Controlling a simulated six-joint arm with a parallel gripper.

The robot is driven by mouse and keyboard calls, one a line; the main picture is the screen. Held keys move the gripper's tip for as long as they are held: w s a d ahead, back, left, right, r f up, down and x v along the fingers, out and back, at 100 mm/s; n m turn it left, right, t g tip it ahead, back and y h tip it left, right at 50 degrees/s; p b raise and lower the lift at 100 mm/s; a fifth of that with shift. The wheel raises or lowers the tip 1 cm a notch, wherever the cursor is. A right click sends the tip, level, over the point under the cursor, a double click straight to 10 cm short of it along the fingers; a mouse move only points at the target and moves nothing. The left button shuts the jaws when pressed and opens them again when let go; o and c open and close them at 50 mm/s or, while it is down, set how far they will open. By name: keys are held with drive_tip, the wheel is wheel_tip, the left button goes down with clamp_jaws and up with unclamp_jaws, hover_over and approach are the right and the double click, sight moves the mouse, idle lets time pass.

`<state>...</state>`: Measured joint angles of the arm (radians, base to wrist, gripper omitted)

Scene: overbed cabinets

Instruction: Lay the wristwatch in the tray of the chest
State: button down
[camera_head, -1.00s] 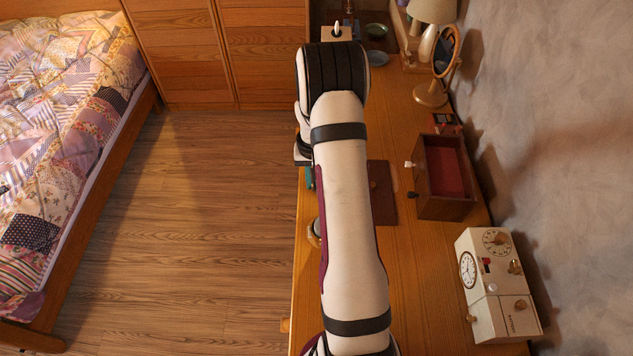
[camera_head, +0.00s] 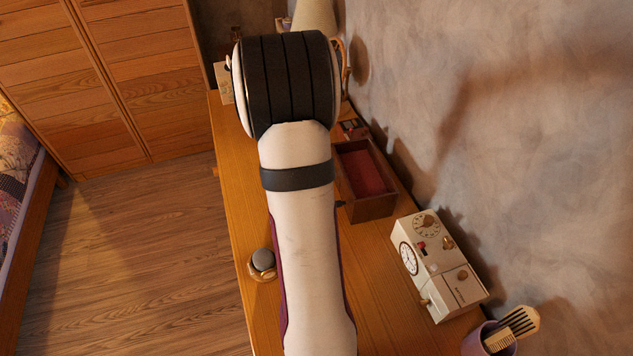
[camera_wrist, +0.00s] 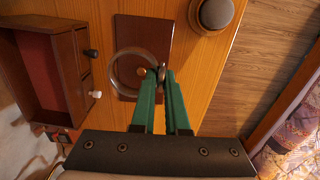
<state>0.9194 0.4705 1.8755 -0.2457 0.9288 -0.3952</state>
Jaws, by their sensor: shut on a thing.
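The watch is over a flat brown pad (camera_wrist: 152,33); I cannot tell how high. The chest (camera_wrist: 62,65) is a small dark wooden box at the left, with a red-lined open tray (camera_wrist: 28,65) and one dark and one white knob. In the head view the chest (camera_head: 371,211) stands right of my arm, its red tray (camera_head: 366,168) empty where visible. My arm hides the gripper and watch there.
A grey round-topped item on a brass base (camera_head: 263,262) stands near the desk's left edge. A cream clock box (camera_head: 440,265) and a cup with a comb (camera_head: 490,340) are on the right, by the wall. A patchwork bed (camera_wrist: 292,145) lies beyond the floor.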

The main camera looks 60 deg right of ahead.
drive_tip(key=s+d+r+m, duration=0.1)
drive_tip(key=s+d+r, duration=0.2)
drive_tip(key=s+d, duration=0.55)
drive_tip(key=s+d+r, duration=0.3)
drive_tip(key=s+d, duration=0.2)
drive_tip(key=s, duration=0.6)
hover_over(352, 179)
wheel_tip(352, 179, down, 7)
drive_tip(key=shift+f, duration=0.1)
wheel_tip(352, 179, down, 3)
drive_tip(key=shift+f, duration=0.4)
drive_tip(key=shift+f, duration=0.1)
